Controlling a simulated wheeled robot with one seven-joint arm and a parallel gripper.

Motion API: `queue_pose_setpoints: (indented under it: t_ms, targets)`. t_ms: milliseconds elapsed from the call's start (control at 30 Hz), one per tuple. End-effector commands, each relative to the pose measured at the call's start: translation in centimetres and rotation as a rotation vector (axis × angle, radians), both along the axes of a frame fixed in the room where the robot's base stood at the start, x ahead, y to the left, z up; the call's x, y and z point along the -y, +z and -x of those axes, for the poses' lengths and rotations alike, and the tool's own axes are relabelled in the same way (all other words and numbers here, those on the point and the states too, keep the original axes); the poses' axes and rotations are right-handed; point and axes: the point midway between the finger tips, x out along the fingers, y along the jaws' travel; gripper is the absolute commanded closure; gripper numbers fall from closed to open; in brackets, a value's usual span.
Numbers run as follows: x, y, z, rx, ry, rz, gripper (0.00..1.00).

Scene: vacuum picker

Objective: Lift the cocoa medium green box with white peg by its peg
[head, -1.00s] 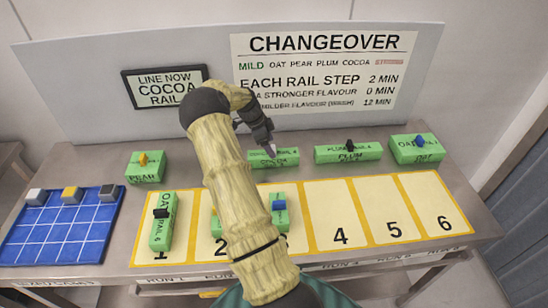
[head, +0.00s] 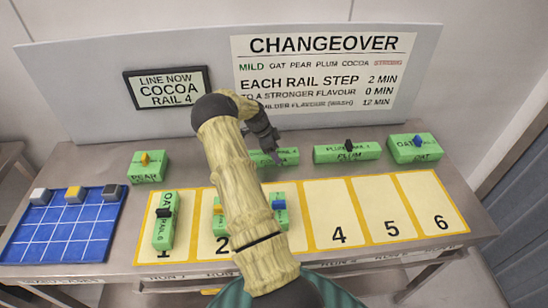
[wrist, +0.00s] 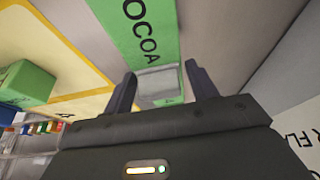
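The cocoa box (head: 289,156) is medium green and lies at the back of the table, partly hidden behind my gripper (head: 276,152) in the head view. In the wrist view the green box (wrist: 140,30) shows the word COCOA, with its white peg (wrist: 158,85) standing from it. My gripper (wrist: 160,72) is open in the wrist view, its two dark fingers on either side of the white peg. Narrow gaps seem to show beside the peg; contact cannot be told.
A plum box (head: 348,154) and an oat box (head: 415,150) stand to the right, a pear box (head: 148,168) to the left. Green boxes stand on the yellow numbered strip (head: 385,208). A blue grid tray (head: 62,228) holds small blocks. The back board (head: 90,85) rises behind.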

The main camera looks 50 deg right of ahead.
Motion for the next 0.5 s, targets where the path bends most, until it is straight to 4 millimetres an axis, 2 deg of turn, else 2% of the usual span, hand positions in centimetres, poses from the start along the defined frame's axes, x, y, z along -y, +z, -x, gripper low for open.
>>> queue_pose_setpoints:
  t_ms: [33, 167, 500]
  targets:
    - [0.00, 0.01, 0.00, 0.000, 0.000, 0.000, 0.53]
    - [0.00, 0.01, 0.00, 0.000, 0.000, 0.000, 0.78]
    - [0.04, 0.48, -0.06, 0.001, 0.001, 0.001, 0.80]
